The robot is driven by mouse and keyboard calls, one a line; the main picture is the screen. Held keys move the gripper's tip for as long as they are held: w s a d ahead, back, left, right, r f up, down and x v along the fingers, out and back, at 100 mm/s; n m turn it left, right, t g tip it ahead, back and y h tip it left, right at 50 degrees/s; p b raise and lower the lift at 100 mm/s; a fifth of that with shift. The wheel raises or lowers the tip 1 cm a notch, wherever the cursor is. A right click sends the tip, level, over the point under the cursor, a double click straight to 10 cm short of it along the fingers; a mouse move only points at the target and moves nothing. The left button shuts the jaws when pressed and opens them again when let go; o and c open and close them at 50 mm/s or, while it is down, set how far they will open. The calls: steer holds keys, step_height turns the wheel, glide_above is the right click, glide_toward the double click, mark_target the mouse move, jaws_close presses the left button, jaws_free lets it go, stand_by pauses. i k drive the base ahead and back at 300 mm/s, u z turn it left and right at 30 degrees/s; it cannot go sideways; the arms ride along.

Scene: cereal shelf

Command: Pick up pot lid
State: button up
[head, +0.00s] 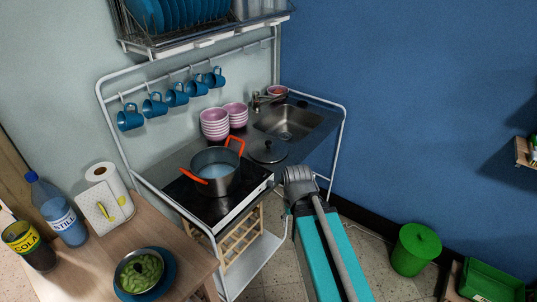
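The pot lid (268,152) is a dark, round lid with a small knob on top. It lies flat on the metal counter, between the pot and the sink. The grey end of my arm, which seems to carry my gripper (299,181), is in front of and to the right of the lid, apart from it in the picture. Its fingers cannot be made out, so I cannot tell whether it is open or shut. Nothing is seen held. The lid is in full view.
A pot (215,173) with orange-red handles stands on the stove, left of the lid. Stacked pink bowls (214,124) stand behind it. The sink (286,122) is behind and right of the lid. A white rail (335,150) edges the counter's right side. Blue mugs (154,105) hang above.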

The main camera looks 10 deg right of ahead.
mark_target(265, 150)
steer(key=k, duration=0.65)
steer(key=z, duration=0.55)
steer(key=i, duration=1.55)
steer(key=u, duration=0.3)
